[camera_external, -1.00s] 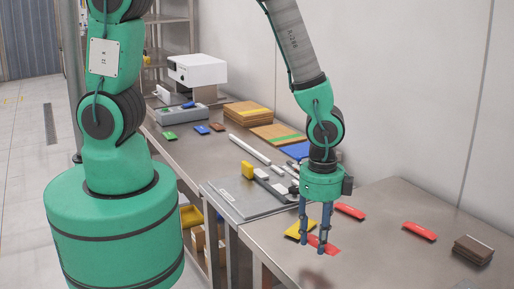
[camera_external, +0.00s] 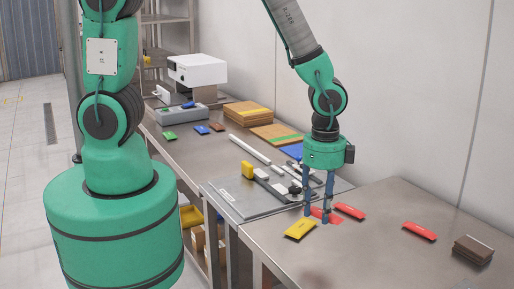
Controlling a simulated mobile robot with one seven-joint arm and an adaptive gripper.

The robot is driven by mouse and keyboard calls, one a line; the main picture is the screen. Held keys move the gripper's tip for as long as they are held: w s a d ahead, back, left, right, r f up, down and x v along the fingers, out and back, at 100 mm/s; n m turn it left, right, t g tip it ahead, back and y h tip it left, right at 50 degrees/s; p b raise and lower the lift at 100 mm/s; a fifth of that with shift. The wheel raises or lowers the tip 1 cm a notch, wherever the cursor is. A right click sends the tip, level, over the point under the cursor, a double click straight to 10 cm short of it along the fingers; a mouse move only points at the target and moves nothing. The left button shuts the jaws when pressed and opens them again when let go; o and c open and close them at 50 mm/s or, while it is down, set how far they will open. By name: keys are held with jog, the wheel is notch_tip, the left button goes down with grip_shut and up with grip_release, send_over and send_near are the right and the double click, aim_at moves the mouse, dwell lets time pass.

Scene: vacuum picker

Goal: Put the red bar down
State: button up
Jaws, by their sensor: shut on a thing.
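My gripper (camera_external: 317,217) points down over the near steel table, its two blue-grey fingers closed on a red bar (camera_external: 334,218). The fingers hide part of this bar. I cannot tell whether it touches the table or hangs just above it. A second red bar (camera_external: 349,211) lies just to the right of the held one. A third red bar (camera_external: 419,231) lies farther right on the table. A yellow bar (camera_external: 300,229) lies in front of the gripper, slightly left.
A grey flat plate (camera_external: 240,200) with a yellow-ended fixture stands left of the gripper. A dark brown stack (camera_external: 473,249) sits at the table's right. Cardboard stacks (camera_external: 248,113) and a white machine (camera_external: 197,70) are at the back. The table's front middle is clear.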

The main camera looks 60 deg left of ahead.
jog(key=w+a+n, duration=0.3)
jog(key=a, duration=1.1)
jog(key=w+a+n, duration=0.2)
jog(key=w+a, duration=0.2)
jog(key=a, duration=1)
jog(key=w+a+n, duration=0.3)
jog(key=a, duration=1.1)
jog(key=s+a+n, duration=0.2)
jog(key=s+a, duration=0.5)
jog(key=a, duration=0.4)
jog(key=s+a+n, duration=0.2)
jog(key=s+a, duration=0.5)
jog(key=a, duration=0.5)
jog(key=s+a+n, duration=0.2)
jog(key=s+a, duration=0.5)
jog(key=a, duration=0.4)
jog(key=f, duration=0.5)
jog(key=shift+s+f, duration=0.2)
jog(key=shift+f, duration=0.7)
jog(key=shift+a, duration=0.1)
